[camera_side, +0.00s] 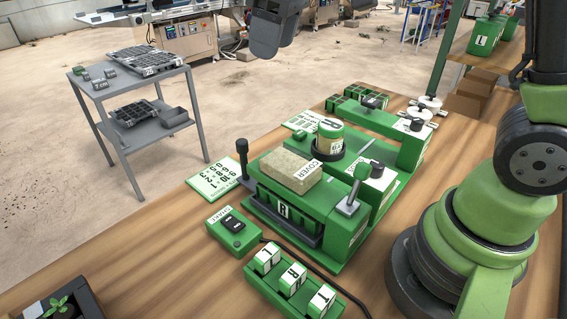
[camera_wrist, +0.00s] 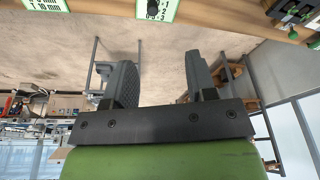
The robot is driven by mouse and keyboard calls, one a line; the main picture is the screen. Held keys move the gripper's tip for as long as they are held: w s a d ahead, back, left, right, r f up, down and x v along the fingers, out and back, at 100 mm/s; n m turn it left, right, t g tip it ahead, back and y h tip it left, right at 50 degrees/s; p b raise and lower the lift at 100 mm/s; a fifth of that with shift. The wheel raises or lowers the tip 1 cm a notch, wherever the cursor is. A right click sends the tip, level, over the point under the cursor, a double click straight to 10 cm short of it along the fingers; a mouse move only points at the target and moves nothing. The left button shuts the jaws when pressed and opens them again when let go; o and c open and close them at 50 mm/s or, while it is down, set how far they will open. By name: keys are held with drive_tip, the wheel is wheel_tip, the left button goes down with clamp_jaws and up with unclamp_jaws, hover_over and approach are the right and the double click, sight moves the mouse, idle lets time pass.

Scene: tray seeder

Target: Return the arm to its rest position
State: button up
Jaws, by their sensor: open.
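My gripper (camera_wrist: 160,72) is open in the wrist view, with its two dark fingers wide apart and nothing between them. Beyond them are the bare floor and a wall, so it is clear of the bench. In the side view a dark grey part of my arm hangs at the top middle, above the floor behind the bench; its fingers cannot be made out there. My green and black base and lower links stand at the right of the side view.
The green seeder (camera_side: 345,235) stands mid-bench with a block marked COVER (camera_side: 291,172) on top. A SHAKE box (camera_side: 233,231) and a rack of labelled green blocks (camera_side: 262,284) are in front. A grey trolley (camera_side: 118,95) with black trays stands on the floor.

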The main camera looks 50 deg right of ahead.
drive_tip(key=s+d+r+m+t+y, duration=0.1)
drive_tip(key=s+m+t, duration=0.3)
drive_tip(key=s, duration=1.4)
drive_tip(key=m, duration=0.4)
drive_tip(key=shift+d+t, duration=0.15)
drive_tip(key=shift+t, duration=0.15)
